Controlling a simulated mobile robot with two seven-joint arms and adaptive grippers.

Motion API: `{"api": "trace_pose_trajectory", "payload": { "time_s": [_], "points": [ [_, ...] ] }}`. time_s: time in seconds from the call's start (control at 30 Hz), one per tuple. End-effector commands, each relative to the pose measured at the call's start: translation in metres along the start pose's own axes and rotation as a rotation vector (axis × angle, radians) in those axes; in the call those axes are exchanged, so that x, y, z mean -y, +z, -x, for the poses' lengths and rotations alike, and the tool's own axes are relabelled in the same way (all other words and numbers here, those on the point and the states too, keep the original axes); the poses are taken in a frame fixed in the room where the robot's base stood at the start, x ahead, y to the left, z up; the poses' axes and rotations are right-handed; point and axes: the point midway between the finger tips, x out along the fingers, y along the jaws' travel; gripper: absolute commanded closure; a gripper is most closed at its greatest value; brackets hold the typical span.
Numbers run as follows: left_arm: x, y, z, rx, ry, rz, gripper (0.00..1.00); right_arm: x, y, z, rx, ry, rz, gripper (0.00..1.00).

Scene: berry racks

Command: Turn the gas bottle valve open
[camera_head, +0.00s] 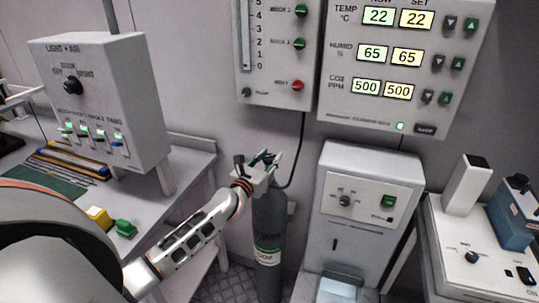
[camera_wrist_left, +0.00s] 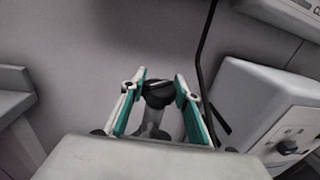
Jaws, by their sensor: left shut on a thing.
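The gas bottle (camera_head: 268,229) is a dark grey cylinder with a CO2 label, standing upright on the floor against the wall. My left gripper (camera_head: 265,160) is at its top, and the gripper hides most of the valve in the head view. In the left wrist view the dark round valve knob (camera_wrist_left: 158,91) sits between the two green-sided fingers of the left gripper (camera_wrist_left: 161,84). The left gripper is shut on the valve. My right gripper is in neither view.
A white machine (camera_head: 357,205) stands just right of the bottle. A bench (camera_head: 190,180) with a light control box (camera_head: 100,95) is to the left. Control panels (camera_head: 400,65) hang on the wall above. A black hose (camera_wrist_left: 203,45) runs up the wall beside the gripper.

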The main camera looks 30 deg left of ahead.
Motion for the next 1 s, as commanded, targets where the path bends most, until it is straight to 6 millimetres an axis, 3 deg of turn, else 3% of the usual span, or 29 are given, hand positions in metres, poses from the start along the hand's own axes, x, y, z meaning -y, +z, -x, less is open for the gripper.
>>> {"api": "trace_pose_trajectory", "payload": {
  "time_s": [0.27,0.5,0.8,1.0],
  "points": [
    [-0.004,-0.003,0.0,-0.002,-0.241,-0.01,0.91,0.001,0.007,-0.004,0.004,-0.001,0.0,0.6],
    [-0.003,-0.007,-0.001,-0.003,-0.442,-0.005,0.91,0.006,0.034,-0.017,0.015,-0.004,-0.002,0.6],
    [-0.002,-0.007,-0.001,-0.004,-0.607,0.0,0.91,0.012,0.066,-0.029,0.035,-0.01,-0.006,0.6],
    [-0.001,-0.004,0.0,-0.003,-0.661,0.001,0.91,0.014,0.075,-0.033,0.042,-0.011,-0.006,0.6]
  ]
}}
